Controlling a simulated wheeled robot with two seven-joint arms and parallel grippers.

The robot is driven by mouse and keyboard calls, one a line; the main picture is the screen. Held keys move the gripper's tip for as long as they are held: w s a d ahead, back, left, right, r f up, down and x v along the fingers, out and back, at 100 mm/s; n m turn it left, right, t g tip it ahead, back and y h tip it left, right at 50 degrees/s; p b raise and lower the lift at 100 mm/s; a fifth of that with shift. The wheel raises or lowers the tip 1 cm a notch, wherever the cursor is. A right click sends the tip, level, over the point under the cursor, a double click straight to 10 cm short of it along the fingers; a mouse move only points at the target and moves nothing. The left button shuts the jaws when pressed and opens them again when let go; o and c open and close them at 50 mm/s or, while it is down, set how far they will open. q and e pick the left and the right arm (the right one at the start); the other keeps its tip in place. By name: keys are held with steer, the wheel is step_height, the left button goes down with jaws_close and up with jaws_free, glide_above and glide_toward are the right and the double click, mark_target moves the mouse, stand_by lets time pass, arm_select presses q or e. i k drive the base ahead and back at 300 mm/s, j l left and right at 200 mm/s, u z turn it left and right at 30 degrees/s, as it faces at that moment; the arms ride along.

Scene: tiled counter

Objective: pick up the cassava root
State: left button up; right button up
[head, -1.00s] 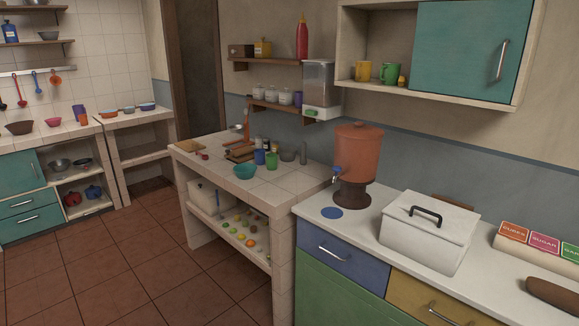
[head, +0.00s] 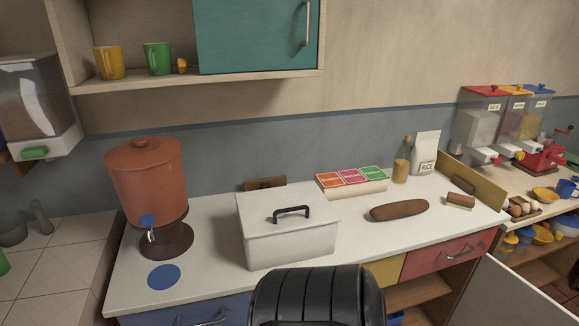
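A long brown root (head: 399,210), which looks like the cassava root, lies on the white counter (head: 350,235), right of the white lidded box. A shorter brown piece with a pale cut end (head: 460,201) lies further right; I cannot tell whether it is cassava too. Neither of my grippers is in view.
The white box (head: 290,242) with a black handle stands left of the root. A clay water dispenser (head: 147,180) is at the left. Coloured packets (head: 351,177), a bottle (head: 401,168) and a rice bag (head: 426,152) stand behind. A black ribbed shape (head: 305,298) fills the bottom middle.

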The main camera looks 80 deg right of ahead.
mark_target(396, 210)
steer(key=i+z, duration=0.1)
steer(key=z, duration=1.65)
